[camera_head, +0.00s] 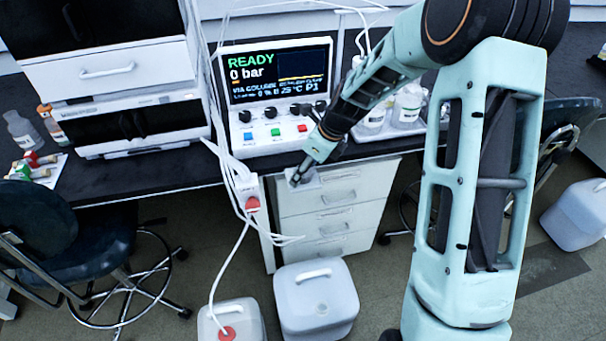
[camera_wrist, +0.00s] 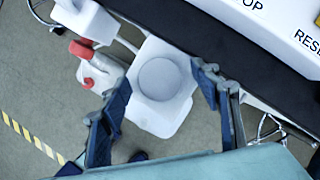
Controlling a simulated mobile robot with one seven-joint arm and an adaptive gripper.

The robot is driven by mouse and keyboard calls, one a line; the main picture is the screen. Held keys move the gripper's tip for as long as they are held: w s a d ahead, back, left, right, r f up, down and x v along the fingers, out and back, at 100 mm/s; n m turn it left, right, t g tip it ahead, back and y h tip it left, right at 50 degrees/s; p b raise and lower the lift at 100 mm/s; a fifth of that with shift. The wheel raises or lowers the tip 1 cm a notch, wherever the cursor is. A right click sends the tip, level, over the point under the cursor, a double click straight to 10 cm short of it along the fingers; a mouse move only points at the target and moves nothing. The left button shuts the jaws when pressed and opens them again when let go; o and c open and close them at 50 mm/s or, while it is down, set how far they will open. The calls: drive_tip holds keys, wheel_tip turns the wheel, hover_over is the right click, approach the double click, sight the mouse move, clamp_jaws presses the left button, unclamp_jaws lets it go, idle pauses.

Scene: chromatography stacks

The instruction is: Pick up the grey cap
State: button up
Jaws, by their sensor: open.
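A round pale grey disc, which looks like the grey cap (camera_wrist: 160,79), shows between my fingers in the wrist view, in front of a white canister (camera_wrist: 158,121). I cannot tell its height or whether a finger touches it. My gripper (camera_wrist: 162,74) is open, one blue-grey finger on each side of the disc. In the head view my gripper (camera_head: 297,181) points down just in front of the counter's front edge, before the white drawers. A pale flat patch (camera_head: 314,181) shows beside the fingertips there; I cannot tell whether it is the cap.
The READY instrument (camera_head: 276,88) stands on the dark counter (camera_head: 130,178), with several bottles to its right. White tubing and a red connector (camera_head: 252,204) hang left of my gripper. The white canister (camera_head: 318,285) and a red-capped one (camera_head: 205,325) stand on the floor.

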drive_tip(key=c, duration=1)
drive_tip(key=shift+r, duration=0.1)
